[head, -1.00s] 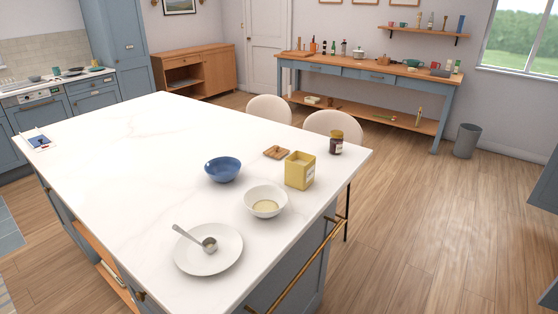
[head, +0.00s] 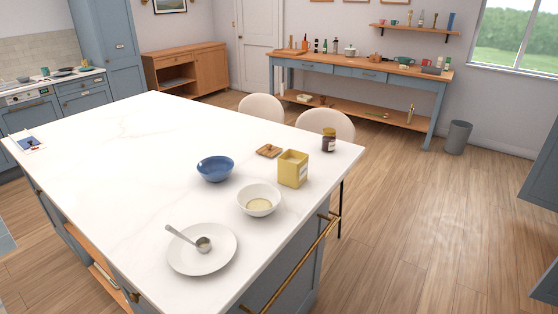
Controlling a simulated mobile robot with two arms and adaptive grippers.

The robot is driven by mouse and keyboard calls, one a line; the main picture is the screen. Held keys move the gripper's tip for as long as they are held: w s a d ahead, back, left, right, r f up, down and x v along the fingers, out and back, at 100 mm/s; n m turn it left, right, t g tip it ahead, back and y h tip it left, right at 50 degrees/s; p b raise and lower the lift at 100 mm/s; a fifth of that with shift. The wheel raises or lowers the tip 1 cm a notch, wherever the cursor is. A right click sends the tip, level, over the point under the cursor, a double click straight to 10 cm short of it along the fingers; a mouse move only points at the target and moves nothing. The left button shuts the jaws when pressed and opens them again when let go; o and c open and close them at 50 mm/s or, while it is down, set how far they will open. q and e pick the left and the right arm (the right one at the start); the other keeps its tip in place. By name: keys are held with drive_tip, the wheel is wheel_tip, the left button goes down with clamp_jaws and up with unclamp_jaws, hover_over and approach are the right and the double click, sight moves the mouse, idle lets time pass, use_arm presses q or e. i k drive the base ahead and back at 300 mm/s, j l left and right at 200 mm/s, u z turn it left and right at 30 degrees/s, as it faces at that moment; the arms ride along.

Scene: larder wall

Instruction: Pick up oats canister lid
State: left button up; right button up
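A small flat wooden square with a raised grip (head: 268,151), apparently the canister lid, lies on the white island top, just behind the yellow canister. The yellow square canister (head: 293,170) stands upright with its top open and a pale label on its side; its contents cannot be made out. Neither of my grippers is in the head view.
On the island (head: 120,160) stand a blue bowl (head: 215,168), a white bowl (head: 258,199) with pale contents, a plate (head: 202,262) with a metal scoop (head: 203,243), and a dark jar (head: 328,140). Two chairs (head: 326,123) stand behind.

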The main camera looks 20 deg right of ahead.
sight(270, 151)
drive_tip(key=i+l+u, duration=0.35)
drive_tip(key=l, duration=0.75)
drive_tip(key=l+u, duration=0.35)
drive_tip(key=l, duration=0.7)
drive_tip(key=l+u, duration=0.35)
drive_tip(key=l, duration=0.8)
